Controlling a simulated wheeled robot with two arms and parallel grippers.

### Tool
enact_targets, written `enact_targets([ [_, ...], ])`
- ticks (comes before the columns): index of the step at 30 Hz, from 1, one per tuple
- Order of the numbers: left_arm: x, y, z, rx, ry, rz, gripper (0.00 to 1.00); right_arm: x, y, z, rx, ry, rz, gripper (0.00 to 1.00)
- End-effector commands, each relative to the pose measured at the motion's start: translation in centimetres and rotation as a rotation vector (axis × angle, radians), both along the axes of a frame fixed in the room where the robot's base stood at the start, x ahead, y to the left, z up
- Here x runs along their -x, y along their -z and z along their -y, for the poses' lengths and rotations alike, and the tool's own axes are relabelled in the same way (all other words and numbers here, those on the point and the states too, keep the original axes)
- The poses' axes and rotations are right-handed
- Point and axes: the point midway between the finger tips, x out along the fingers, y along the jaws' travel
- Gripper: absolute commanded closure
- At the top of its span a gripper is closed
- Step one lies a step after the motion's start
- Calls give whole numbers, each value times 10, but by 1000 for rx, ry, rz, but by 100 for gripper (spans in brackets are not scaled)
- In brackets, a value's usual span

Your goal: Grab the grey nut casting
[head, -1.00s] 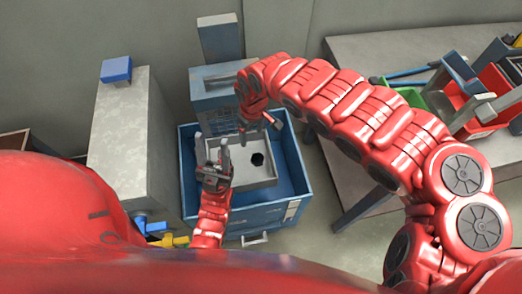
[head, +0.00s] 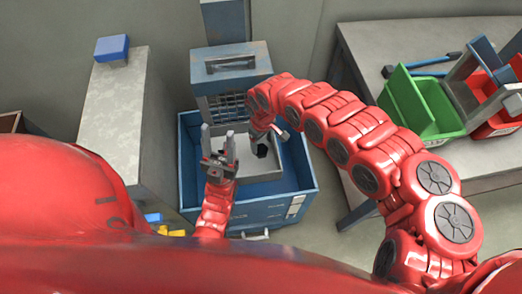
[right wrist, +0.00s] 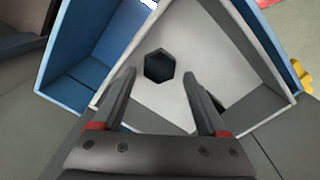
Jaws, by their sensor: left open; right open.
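The nut casting (head: 262,151) is a small dark grey hexagonal piece in the light grey tray (head: 262,174). In the right wrist view the nut casting (right wrist: 159,66) shows just beyond and between the fingertips, nearer the left one. My right gripper (head: 275,137) is open and empty beside the nut in the head view, partly hidden by its own wrist. Its two fingers also show in the right wrist view (right wrist: 160,80), apart from each other. My left gripper (head: 218,138) is open and empty, fingers up, over the left side of the tray.
The tray sits in a blue bin (head: 300,172). A blue-grey machine (head: 230,65) with a grille stands behind it. A grey cabinet (head: 112,125) is at left. At right, a table (head: 365,40) holds a green bin (head: 425,100) and a red bin (head: 505,120).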

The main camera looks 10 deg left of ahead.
Motion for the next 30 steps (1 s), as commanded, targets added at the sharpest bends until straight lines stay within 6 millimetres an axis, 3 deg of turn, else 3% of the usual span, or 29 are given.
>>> enact_targets([
  [9, 0, 3, 0, 0, 0, 0, 50, 0, 43, -2, -4, 0, -4, 24],
  [19, 0, 3, 0, 0, 0, 0, 50, -1, 48, 0, -1, 0, -1, 26],
  [30, 0, 3, 0, 0, 0, 0, 50, -1, 48, 0, -1, 0, -1, 93],
])
